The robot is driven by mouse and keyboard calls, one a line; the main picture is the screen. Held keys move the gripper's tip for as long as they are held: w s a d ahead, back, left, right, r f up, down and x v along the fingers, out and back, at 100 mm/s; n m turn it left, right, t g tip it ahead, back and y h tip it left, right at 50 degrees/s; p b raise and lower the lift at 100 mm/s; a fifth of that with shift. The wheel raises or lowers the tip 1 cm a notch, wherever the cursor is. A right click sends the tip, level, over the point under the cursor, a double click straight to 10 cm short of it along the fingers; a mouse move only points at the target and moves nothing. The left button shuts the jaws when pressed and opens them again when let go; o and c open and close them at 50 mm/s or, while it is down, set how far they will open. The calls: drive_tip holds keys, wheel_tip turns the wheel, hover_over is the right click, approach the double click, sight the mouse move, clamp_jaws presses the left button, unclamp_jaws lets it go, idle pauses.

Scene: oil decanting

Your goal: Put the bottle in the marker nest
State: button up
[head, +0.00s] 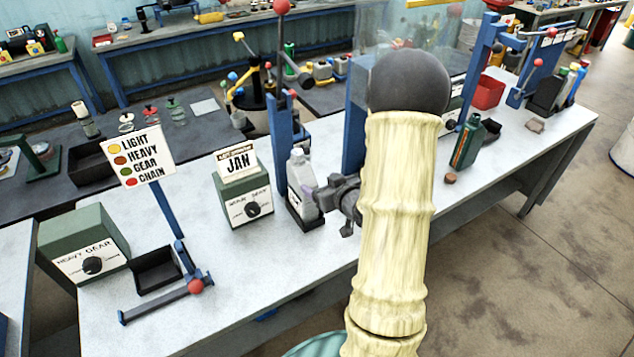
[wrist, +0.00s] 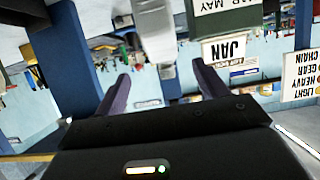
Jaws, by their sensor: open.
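A pale grey bottle (head: 300,172) stands upright in a small black holder (head: 306,221) beside a blue post. My gripper (head: 322,195) is open at its right side, with the fingers pointing toward it. In the wrist view, which is upside down, the grey bottle (wrist: 155,35) shows beyond and between the two open fingers (wrist: 160,75). I cannot tell whether a finger touches it. A dark green bottle (head: 467,143) with an orange label stands farther right. Which holder is the marker nest is not labelled; an empty black tray (head: 156,270) lies at the left below the colour sign.
A green box (head: 247,193) with a dial and a JAN card stands left of the grey bottle. The sign (head: 138,155) stands on a blue post. A second green box (head: 85,243) is at far left. The bench's front middle (head: 270,275) is clear. A red bin (head: 487,92) stands at back right.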

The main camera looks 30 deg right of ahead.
drive_tip(key=shift+s+r, duration=0.1)
drive_tip(key=shift+s, duration=0.05)
idle(0.5)
drive_tip(key=s+a+r+g, duration=0.2)
drive_tip(key=s+a+g, duration=0.9)
drive_tip(key=s+a, duration=0.5)
drive_tip(key=shift+a+r, duration=0.3)
drive_tip(key=shift+a, duration=0.65)
drive_tip(key=shift+s+d, duration=0.1)
